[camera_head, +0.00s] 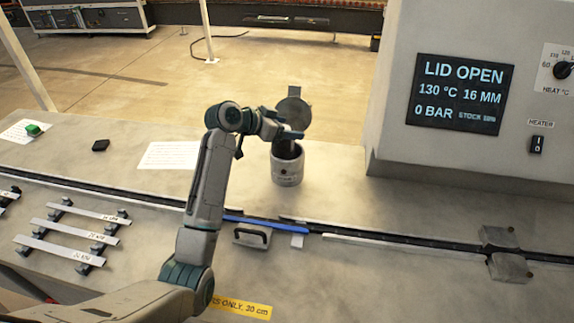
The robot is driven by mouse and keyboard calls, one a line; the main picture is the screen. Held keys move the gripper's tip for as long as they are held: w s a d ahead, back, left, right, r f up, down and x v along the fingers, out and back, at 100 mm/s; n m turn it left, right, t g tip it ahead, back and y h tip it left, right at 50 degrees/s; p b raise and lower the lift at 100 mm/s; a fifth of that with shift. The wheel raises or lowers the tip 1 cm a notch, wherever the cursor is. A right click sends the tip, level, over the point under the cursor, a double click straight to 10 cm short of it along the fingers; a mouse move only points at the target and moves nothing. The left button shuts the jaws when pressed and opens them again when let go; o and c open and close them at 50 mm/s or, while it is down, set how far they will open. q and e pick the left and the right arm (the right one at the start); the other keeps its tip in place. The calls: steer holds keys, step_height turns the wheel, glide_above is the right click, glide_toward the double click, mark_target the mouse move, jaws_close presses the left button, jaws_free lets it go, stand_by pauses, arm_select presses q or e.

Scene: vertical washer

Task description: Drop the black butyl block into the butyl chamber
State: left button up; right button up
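A small metal cylindrical chamber (286,170) stands on the bench with its round lid (294,108) raised behind it. My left gripper (286,137) is right above the chamber's mouth. A dark shape shows at the mouth under the gripper; I cannot tell whether it is a block, a finger or the chamber's dark inside. The gripper's fingertips are too small and covered to tell open from shut. A small black block (100,145) lies on the bench at the left, apart from the gripper. My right gripper is not in view.
A control cabinet (480,130) at the right reads LID OPEN. A green block (33,130) lies on white paper (22,132); another white sheet (168,156) is bare. A dark rail (400,240), weight bars (72,230) and a handled plate (251,237) are in front.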

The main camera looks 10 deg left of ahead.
arm_select(q)
steer(key=shift+o, duration=1.1)
steer(key=shift+s+a, duration=0.15)
steer(key=shift+a, duration=0.05)
steer(key=b+v, duration=0.3)
steer(key=v, duration=0.7)
steer(key=shift+s+r, duration=0.15)
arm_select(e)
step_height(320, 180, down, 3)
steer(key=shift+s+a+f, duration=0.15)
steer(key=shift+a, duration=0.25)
